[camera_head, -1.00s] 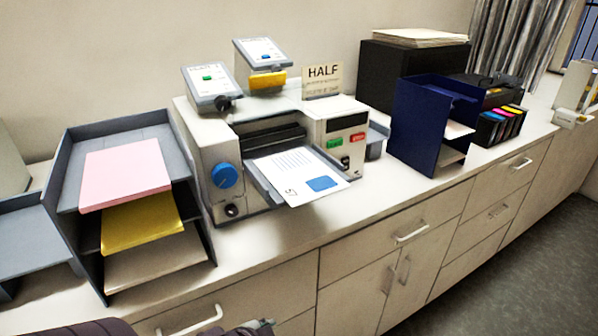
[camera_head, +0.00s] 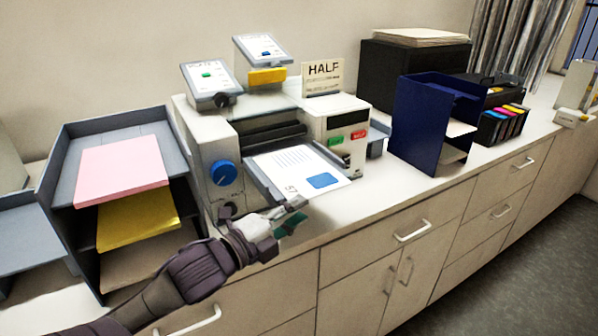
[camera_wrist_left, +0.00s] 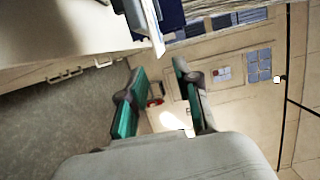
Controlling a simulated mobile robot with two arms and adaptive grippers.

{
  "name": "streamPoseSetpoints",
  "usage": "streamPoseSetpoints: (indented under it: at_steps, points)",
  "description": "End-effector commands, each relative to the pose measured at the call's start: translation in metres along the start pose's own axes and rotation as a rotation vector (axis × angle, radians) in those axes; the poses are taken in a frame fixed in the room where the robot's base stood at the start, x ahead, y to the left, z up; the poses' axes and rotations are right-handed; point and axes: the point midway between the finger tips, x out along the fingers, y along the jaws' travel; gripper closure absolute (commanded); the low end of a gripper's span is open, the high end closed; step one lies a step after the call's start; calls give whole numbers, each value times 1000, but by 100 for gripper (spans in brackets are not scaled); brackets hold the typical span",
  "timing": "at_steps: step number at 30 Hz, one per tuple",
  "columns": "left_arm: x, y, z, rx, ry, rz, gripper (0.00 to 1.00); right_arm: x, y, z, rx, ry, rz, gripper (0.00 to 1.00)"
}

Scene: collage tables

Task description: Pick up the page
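The page (camera_head: 290,165) is white with printed grey lines and a blue rectangle. It lies on the sloping output tray at the front of the white copying machine (camera_head: 340,118). My left gripper (camera_head: 296,214) is just below and in front of the page's near edge, apart from it. In the left wrist view its two teal-padded fingers (camera_wrist_left: 158,88) are spread with nothing between them. A thin pale edge (camera_wrist_left: 153,28) shows above the fingers there; I cannot tell whether it is page or tray. My right gripper is not in view.
A grey tray stack (camera_head: 60,170) with pink sheets (camera_head: 122,170) and yellow sheets (camera_head: 138,219) stands left of the machine. A dark blue sorter (camera_head: 420,125) stands to its right. Drawers with white handles (camera_head: 412,232) lie below the counter edge.

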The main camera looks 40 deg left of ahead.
Motion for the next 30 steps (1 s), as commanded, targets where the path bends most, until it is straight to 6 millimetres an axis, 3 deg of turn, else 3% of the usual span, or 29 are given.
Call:
streamPoseSetpoints:
  at_steps: [3,13,21,30]
  points:
    - [16,-3,1,-1,-1,-3,68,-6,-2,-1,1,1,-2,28]
    - [37,-4,2,-1,-2,-1,68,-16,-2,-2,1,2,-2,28]
    - [73,-5,5,-2,-2,0,68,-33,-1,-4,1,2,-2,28]
    - [79,-2,4,0,-1,2,68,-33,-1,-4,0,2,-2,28]
